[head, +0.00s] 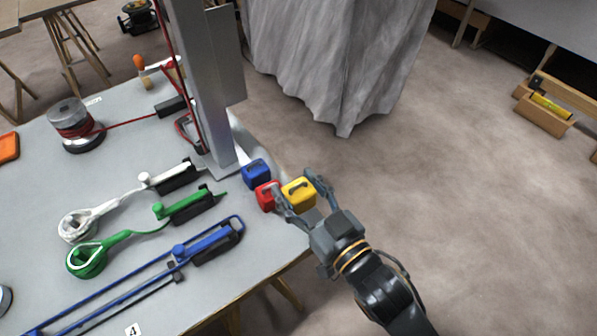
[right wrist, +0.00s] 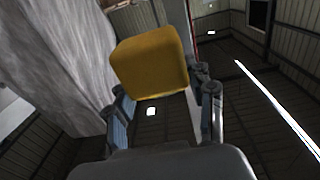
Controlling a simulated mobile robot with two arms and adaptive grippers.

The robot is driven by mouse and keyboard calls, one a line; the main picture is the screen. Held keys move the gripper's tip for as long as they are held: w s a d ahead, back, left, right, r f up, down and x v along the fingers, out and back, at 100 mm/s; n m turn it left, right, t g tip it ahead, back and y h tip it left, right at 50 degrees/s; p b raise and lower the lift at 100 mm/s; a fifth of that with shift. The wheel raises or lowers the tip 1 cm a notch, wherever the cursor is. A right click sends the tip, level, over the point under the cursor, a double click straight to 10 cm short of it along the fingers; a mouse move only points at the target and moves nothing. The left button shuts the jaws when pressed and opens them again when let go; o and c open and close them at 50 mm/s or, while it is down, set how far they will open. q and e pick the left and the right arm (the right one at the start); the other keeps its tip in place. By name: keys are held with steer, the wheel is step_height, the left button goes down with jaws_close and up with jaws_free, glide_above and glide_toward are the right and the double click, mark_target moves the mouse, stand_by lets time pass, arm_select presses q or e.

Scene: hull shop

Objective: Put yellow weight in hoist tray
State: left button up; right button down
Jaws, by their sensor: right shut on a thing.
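In the right wrist view the yellow weight (right wrist: 150,62) sits between the fingers of the right gripper (right wrist: 163,95). A red weight (head: 267,196) is just left of the yellow one, partly hidden by a finger. A blue weight (head: 256,173) stands behind the red one, beside the grey column. I cannot make out the hoist tray clearly. My left gripper is not in view.
A grey upright column (head: 210,100) stands on the table (head: 130,135). White, green and blue clamp-like tools (head: 185,255) lie on the left, with a red cord spool (head: 75,125) behind. A grey draped sheet (head: 335,55) hangs beyond. Open floor lies to the right.

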steer(key=shift+r, duration=0.65)
steer(key=shift+d+r, duration=0.1)
steer(key=shift+d, duration=0.1)
steer(key=s+d+f+m+t+h+p, duration=0.1)
steer(key=s+d+m+t+h, duration=0.15)
steer(key=d+h, duration=0.45)
steer(key=s+d+f+m+t+h+p, duration=0.1)
steer(key=s+d+m+h, duration=0.2)
steer(key=d, duration=0.9)
steer(key=w+a+n+g+y, duration=0.1)
steer(key=a+y, duration=0.2)
steer(key=a, duration=0.3)
steer(key=w+a+r+n+g+y+b, duration=0.1)
steer(key=w+a+n+y, duration=0.1)
steer(key=a, duration=0.5)
steer(key=w+a+n+g+y+b, duration=0.1)
steer(key=w+a+n+y, duration=0.1)
steer(key=a+y, duration=0.3)
steer(key=shift+w+a+r+n+g, duration=0.15)
steer(key=shift+a+r, duration=0.05)
steer(key=shift+a, duration=0.2)
steer(key=shift+w+a+r+n+g, duration=0.1)
steer(key=shift+a+r, duration=0.05)
steer(key=shift+a, duration=0.2)
